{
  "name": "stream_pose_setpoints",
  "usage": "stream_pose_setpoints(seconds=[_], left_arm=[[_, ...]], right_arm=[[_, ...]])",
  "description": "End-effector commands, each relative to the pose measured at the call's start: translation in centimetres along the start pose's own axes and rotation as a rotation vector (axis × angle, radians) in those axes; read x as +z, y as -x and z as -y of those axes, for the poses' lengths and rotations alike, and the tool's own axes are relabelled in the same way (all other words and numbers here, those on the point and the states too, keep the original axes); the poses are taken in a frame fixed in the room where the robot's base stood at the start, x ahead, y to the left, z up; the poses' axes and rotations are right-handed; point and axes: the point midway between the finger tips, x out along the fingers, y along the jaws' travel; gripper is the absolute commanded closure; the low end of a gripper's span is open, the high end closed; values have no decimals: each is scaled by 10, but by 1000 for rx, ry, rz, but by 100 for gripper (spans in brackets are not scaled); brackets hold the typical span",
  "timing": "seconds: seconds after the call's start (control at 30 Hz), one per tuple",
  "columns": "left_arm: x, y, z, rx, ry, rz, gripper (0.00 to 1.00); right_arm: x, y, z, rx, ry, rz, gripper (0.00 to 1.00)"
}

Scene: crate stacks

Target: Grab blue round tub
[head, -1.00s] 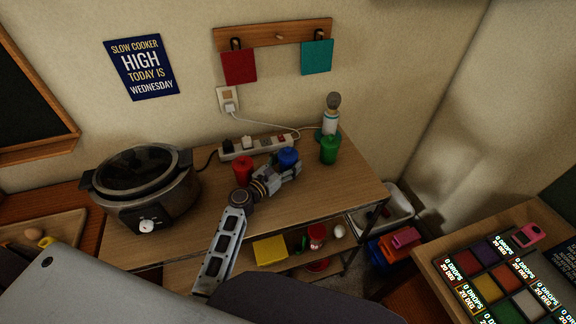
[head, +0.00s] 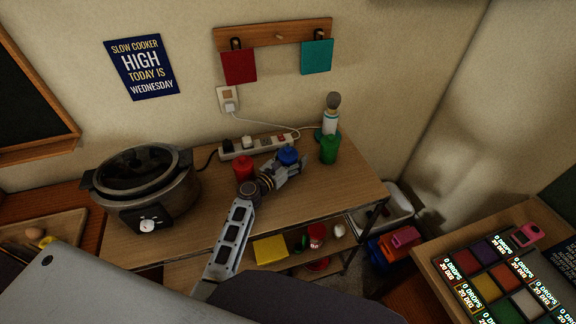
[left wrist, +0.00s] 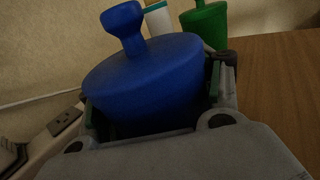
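The blue round tub (head: 287,155), with a knobbed lid, stands on the wooden table in front of the power strip. My left gripper (head: 287,169) is right at it, on the near side. In the left wrist view the blue tub (left wrist: 145,85) fills the space between the two fingers (left wrist: 155,105), one on each side. A narrow gap shows at the right finger, so the gripper looks open around the tub. The tub's lower part is hidden by the gripper. My right gripper is not in view.
A red tub (head: 243,168) stands close left of my left gripper, and a green tub (head: 329,150) to the right. A power strip (head: 253,147) lies behind, a slow cooker (head: 147,188) at the left. The table's front right is clear.

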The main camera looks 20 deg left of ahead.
Motion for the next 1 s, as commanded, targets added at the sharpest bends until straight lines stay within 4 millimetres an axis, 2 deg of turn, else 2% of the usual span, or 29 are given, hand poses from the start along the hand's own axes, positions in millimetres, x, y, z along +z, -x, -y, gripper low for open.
stream_pose_setpoints(seconds=[0.03, 0.23, 0.73, 1.0], left_arm=[[0, 0, 0, 0, 0, 0, 43], [0, 0, 0, 0, 0, 0, 67], [3, 0, 0, 0, 0, 1, 68], [23, 0, -1, -1, -3, 1, 69]], right_arm=[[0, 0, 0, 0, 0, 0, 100], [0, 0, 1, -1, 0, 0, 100], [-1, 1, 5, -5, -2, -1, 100], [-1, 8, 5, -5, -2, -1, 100]])
